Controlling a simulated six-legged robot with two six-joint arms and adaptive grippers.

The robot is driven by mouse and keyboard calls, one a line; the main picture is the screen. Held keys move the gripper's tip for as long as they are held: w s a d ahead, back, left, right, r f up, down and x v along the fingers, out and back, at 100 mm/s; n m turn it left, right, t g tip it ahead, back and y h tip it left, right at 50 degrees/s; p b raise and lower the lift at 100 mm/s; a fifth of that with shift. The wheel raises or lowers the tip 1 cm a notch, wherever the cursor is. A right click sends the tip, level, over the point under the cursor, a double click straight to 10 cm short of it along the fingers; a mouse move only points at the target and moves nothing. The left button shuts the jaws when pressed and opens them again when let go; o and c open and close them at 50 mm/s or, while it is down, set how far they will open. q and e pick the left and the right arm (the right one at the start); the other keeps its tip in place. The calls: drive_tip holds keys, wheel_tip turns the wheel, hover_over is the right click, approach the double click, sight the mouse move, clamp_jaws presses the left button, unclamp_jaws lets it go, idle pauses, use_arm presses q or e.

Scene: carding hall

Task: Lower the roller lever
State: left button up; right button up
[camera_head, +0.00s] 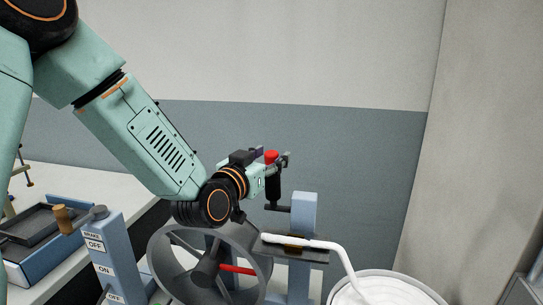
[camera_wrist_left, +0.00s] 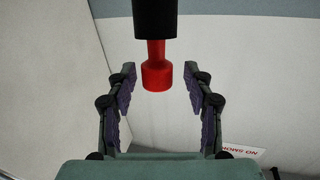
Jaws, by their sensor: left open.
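The roller lever appears to be the upright black handle (camera_head: 272,188) with a red knob (camera_head: 271,156), by the blue post (camera_head: 304,214). In the left wrist view the red knob (camera_wrist_left: 157,76) lies between the fingers in the picture, with the black grip (camera_wrist_left: 154,18) beyond it. My left gripper (camera_head: 286,160) is open at the lever's top. Gaps show on both sides of the knob, and the fingers do not close on it. The lever's lower joint is partly hidden. My right gripper is in neither view.
A white round bin (camera_head: 388,284) is at lower right. A blue box (camera_head: 110,250) labelled BRAKE, OFF and ON stands left, beside a dark tray (camera_head: 28,226).

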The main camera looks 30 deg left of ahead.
use_arm(q)
drive_tip(key=shift+w+r, duration=0.15)
drive_tip(key=shift+r, duration=0.05)
drive_tip(key=shift+w+d, duration=0.2)
drive_tip(key=shift+d, duration=0.05)
drive_tip(key=shift+w+f, duration=0.15)
drive_tip(key=shift+w, duration=0.1)
drive_tip(key=shift+c, duration=0.6)
drive_tip(key=shift+s+a, duration=0.2)
drive_tip(key=shift+s, duration=0.05)
drive_tip(key=c, duration=0.5)
drive_tip(key=shift+d, duration=0.15)
drive_tip(key=shift+c, duration=1.2)
clamp_jaws()
